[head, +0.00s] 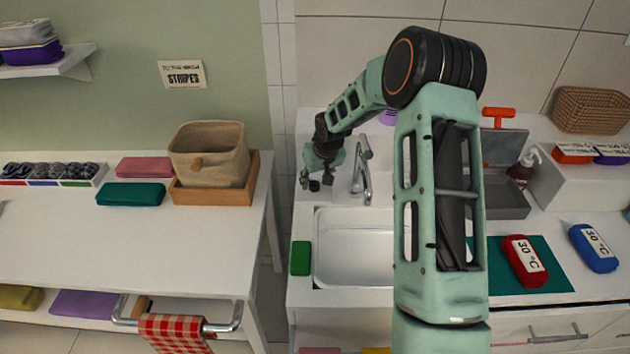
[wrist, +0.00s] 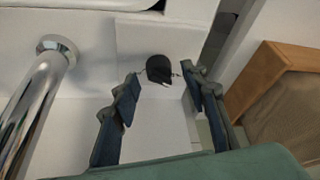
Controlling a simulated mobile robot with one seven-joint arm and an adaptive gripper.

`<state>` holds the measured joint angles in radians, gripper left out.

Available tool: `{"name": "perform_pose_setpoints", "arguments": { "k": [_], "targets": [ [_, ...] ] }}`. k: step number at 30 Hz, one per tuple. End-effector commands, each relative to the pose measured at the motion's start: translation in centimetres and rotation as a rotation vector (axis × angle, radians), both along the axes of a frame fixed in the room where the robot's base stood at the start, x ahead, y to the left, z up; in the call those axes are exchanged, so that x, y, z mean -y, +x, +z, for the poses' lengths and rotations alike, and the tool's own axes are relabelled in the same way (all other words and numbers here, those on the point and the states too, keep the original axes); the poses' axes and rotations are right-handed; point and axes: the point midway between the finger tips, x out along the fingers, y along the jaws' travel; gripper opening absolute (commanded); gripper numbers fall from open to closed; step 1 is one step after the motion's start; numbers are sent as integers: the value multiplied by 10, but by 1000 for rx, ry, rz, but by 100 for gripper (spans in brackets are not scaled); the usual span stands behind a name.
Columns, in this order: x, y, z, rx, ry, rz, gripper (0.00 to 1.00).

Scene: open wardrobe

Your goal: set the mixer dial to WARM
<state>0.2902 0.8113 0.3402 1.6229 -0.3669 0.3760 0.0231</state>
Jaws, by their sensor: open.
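The mixer dial (wrist: 158,67) is a small black knob on the white surface beside the tap, with a small pale mark at its lower edge in the wrist view. No WARM label can be read. My gripper (wrist: 160,75) is open, with one finger on each side of the dial; whether either finger touches it I cannot tell. In the head view my gripper (head: 316,180) points down behind the sink, left of the chrome tap (head: 366,180). The tap also shows in the wrist view (wrist: 35,110). A small dark shape between the fingers there may be the dial.
The white sink (head: 345,272) is in front of the tap, with a green block (head: 301,258) at its left edge. Left across a gap, a wooden tray (head: 215,196) holds a beige bin (head: 210,150). Red (head: 522,265) and blue (head: 592,250) bundles lie at right.

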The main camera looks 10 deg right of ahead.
Motion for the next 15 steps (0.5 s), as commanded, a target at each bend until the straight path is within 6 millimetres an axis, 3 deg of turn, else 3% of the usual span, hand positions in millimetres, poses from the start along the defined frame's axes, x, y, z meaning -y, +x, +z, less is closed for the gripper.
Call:
{"name": "perform_pose_setpoints", "arguments": {
  "k": [6, 15],
  "targets": [
    [-1, 5, -13, -1, -1, 0, 41],
    [-1, 5, -14, 0, -1, 0, 40]
  ]
}}
